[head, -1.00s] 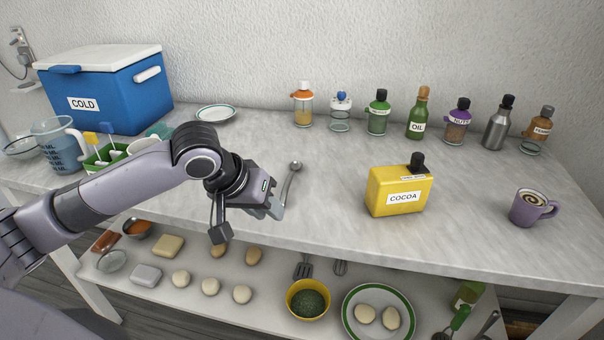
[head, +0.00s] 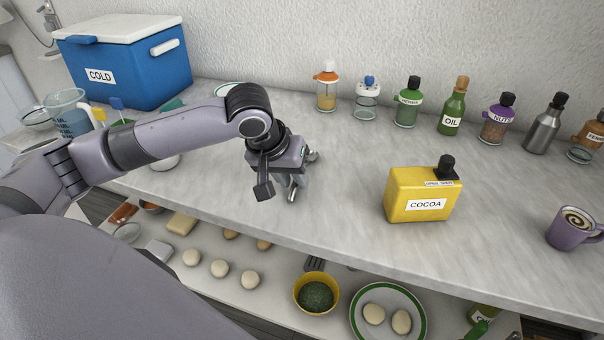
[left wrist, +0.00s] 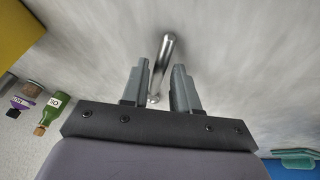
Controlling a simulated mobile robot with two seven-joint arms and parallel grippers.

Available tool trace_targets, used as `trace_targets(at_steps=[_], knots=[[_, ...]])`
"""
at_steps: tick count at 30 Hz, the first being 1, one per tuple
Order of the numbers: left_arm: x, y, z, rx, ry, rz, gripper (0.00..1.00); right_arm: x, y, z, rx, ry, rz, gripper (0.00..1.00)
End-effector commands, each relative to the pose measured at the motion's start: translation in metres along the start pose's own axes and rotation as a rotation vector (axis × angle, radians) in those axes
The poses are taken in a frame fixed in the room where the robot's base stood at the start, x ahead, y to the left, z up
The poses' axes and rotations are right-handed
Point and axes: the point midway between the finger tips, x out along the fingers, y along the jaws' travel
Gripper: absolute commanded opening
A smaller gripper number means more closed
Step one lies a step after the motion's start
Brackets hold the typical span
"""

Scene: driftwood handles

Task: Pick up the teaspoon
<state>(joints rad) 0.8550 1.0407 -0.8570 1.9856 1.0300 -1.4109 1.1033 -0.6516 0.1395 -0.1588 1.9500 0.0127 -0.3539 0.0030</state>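The teaspoon (head: 293,193) is a small metal spoon lying on the grey marble counter, mostly covered by my left gripper in the head view. Its bowl (head: 312,156) shows just beyond the gripper. In the left wrist view, the metal teaspoon handle (left wrist: 163,60) runs between the two grey fingers. My left gripper (head: 290,183) is above the spoon with its fingers pointing down. In the left wrist view the left gripper (left wrist: 160,85) is open, with gaps between the fingers and the handle. My right gripper is not in view.
A yellow cocoa tin (head: 421,195) stands to the right of the gripper, and a purple mug (head: 572,230) is farther right. Several bottles, including a green oil bottle (head: 452,108), line the wall. A blue cooler (head: 128,70) stands at the back left. The counter around the spoon is clear.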

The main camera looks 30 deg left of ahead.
Motion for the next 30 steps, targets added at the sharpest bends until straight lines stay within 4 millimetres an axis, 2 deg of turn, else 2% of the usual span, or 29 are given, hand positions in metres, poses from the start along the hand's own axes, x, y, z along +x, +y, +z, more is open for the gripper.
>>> trace_targets(at_steps=[3,8,9,11,12,24,30], knots=[[0.007,0.0,0.001,0.002,-0.001,0.001,0.29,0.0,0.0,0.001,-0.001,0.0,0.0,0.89],[0.007,0.0,0.001,0.002,0.0,0.001,0.29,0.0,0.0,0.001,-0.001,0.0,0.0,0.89],[0.007,0.0,0.001,0.002,0.0,0.001,0.26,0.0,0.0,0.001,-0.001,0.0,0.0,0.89],[0.007,0.0,0.001,0.002,0.0,0.001,0.06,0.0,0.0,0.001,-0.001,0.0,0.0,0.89],[0.007,0.0,0.001,0.002,0.0,0.001,0.0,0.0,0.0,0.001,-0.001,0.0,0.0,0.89],[0.006,0.0,0.0,0.001,0.0,0.001,0.0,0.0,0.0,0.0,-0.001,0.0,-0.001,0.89],[-0.008,0.004,-0.006,0.001,0.003,0.002,0.0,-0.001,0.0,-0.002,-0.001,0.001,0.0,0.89]])
